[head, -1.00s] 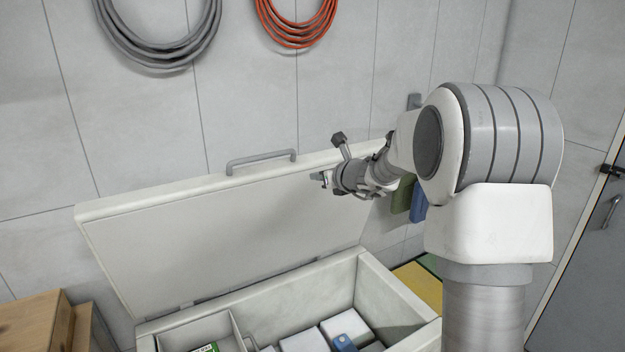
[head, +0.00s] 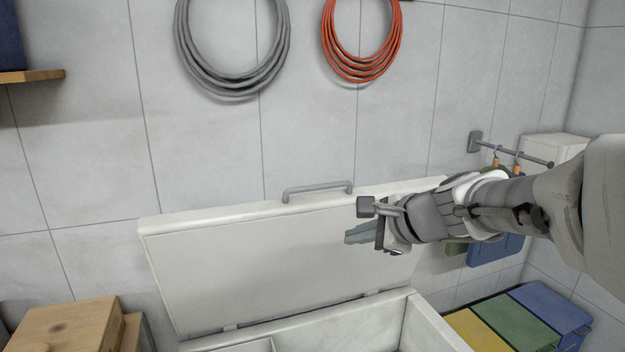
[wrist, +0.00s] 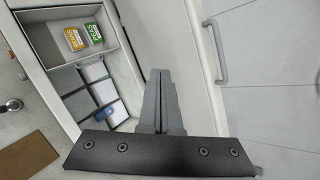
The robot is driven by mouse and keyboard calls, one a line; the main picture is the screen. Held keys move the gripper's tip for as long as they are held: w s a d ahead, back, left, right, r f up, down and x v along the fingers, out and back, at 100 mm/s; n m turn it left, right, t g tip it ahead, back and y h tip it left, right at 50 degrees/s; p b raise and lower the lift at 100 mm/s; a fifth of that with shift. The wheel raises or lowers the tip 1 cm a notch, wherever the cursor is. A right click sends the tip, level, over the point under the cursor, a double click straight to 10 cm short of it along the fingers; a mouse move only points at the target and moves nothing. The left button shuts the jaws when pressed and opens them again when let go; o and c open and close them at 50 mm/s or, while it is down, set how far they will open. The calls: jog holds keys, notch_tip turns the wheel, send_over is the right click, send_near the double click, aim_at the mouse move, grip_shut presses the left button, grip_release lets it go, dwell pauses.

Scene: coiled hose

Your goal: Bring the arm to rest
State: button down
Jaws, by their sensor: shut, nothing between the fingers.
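My gripper (head: 361,235) is in front of the raised lid of the white chest, its fingers pointing left. In the wrist view my gripper's fingers (wrist: 157,88) lie together, shut and empty. The white chest (head: 433,328) stands open, its lid (head: 240,262) leaning back toward the wall with a grey handle (head: 318,188) on its top edge. A grey coiled hose (head: 232,88) and an orange coiled hose (head: 362,72) hang on the wall, apart from my gripper.
In the wrist view the chest holds two small boxes (wrist: 82,37) in a tray and several grey blocks (wrist: 100,90). A wooden box (head: 65,325) stands at left. Coloured bins (head: 510,325) and a rail with hanging items (head: 515,150) are at right.

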jog(key=s+d+f+n+g+h, duration=0.1)
jog(key=s+d+f+n+h, duration=0.1)
jog(key=s+n, duration=0.7)
jog(key=s+d+f+n+g+h, duration=0.2)
jog(key=s+n, duration=0.7)
jog(key=s, duration=0.5)
notch_tip(320, 180, down, 2)
jog(key=shift+d+f+h+b, duration=0.2)
jog(key=shift+d+h+b, duration=0.1)
jog(key=shift+d+h, duration=0.55)
